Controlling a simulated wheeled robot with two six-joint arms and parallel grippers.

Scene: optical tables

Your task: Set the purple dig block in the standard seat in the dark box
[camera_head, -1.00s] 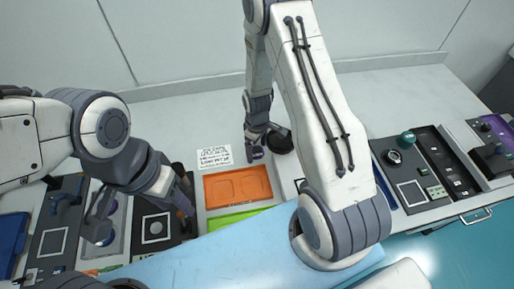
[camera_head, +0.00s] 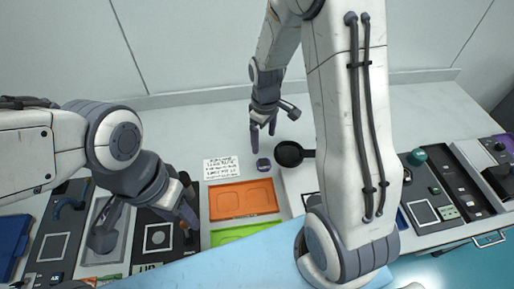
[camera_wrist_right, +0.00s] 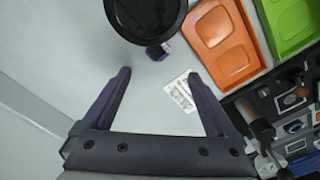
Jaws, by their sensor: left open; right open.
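The small purple block (camera_head: 263,164) with a dark top stands on the pale table beside a black round dish (camera_head: 288,153). In the right wrist view the block (camera_wrist_right: 158,53) shows beyond my fingertips, partly overlapped by the dish. My right gripper (camera_head: 263,133) is open and empty above and behind the block. My left gripper (camera_head: 146,226) is open over a dark panel with a white square outline (camera_head: 158,237). Several dark panels are in view; I cannot tell which is the dark box, and no seat is clearly visible.
An orange tray (camera_head: 243,199) and a green tray (camera_head: 240,232) lie in front of the block. A printed white label (camera_head: 221,168) lies left of it. My right arm hides part of the bench. The back of the table is clear.

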